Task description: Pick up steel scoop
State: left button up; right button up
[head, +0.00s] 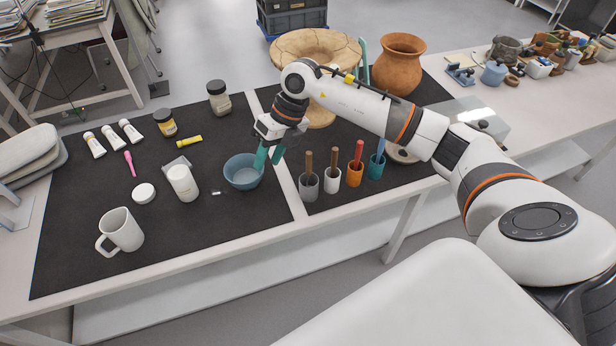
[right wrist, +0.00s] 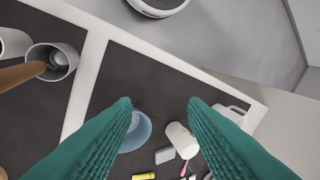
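I cannot make out a steel scoop for certain. A small shiny pale piece (head: 216,192) lies on the black mat left of the blue bowl, too small to identify. A grey cup (head: 309,187) holds a brown-handled tool (head: 308,162) whose lower end is hidden in the head view. The cup also shows in the right wrist view (right wrist: 70,62), with the brown handle (right wrist: 22,74) leaning out. My right gripper (head: 268,156) has teal fingers at the blue bowl's (head: 241,178) right rim. My left gripper is not in view.
More cups hold a brown (head: 333,158), a red (head: 358,153) and a blue handle (head: 380,149). A terracotta pot (head: 398,66) stands behind my arm.

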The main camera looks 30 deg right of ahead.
aim_at(310, 153)
jog(key=d+r+h, duration=0.1)
jog(key=d, duration=0.2)
jog(key=d+r+h, duration=0.1)
jog(key=d+h, duration=0.1)
jog(key=d, duration=0.1)
jog(key=d+m+h, duration=0.1)
jog(key=d, duration=0.3)
jog(key=shift+r+g+h, duration=0.3)
jog(key=shift+r+h, duration=0.1)
jog(key=shift+s+d+f, duration=0.1)
jog(key=shift+d+f, duration=0.1)
jog(key=shift+d, duration=0.1)
notch_tip(310, 153, down, 6)
jog(key=shift+p, duration=0.95)
jog(key=shift+a+f+p, duration=0.1)
jog(key=shift+f+p, duration=0.3)
jog(key=shift+f, duration=0.2)
jog(key=f+p, duration=0.1)
jog(key=f, duration=0.3)
jog(key=shift+w+f, duration=0.15)
jog(key=shift+w, duration=0.05)
jog(key=shift+c, duration=0.6)
grip_shut()
